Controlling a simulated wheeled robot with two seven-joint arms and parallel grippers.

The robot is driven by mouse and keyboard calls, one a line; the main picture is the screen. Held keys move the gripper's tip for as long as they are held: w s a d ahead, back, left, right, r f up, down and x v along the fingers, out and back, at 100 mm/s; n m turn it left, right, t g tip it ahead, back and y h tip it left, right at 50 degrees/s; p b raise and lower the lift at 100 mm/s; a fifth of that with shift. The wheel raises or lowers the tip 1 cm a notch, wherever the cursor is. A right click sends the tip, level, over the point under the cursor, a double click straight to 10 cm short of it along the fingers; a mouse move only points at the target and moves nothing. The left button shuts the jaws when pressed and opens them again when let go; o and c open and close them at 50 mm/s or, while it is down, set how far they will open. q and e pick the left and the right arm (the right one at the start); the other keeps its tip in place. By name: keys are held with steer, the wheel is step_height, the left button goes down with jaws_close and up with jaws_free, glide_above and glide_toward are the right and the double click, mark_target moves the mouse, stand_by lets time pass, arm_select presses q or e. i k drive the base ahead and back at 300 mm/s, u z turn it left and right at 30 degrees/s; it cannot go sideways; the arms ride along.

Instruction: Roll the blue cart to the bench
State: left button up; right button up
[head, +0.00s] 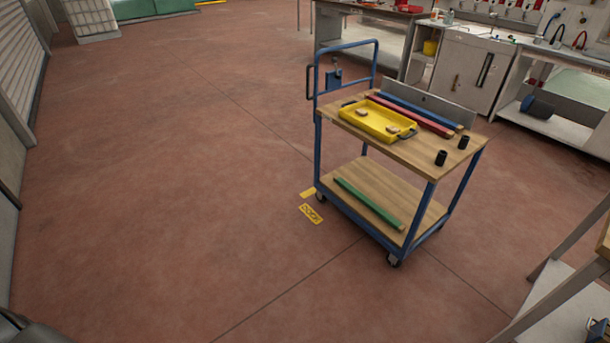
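The blue cart (427,197) stands on the red floor right of centre, with two wooden shelves and a raised blue push handle (347,46) at its far left end. Its top shelf holds a yellow tray (365,122), red and blue bars, and two small black cylinders. A green bar (368,204) lies on the lower shelf. One bench (603,262) shows partly at the right edge, cut off by the frame. Another workbench (585,60) stands along the back right. I cannot tell which bench is meant. Neither of my grippers is in view.
Yellow floor markings (311,214) lie beside the cart's left wheel. A white cabinet (466,72) stands behind the cart. A shuttered wall (18,65) runs along the left. The floor left of the cart and in front of it is clear.

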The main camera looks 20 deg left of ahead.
mark_target(431, 155)
steer(key=u, duration=0.6)
steer(key=i, duration=1.7)
steer(key=z, duration=0.7)
steer(key=i, duration=0.5)
steer(key=z, duration=0.5)
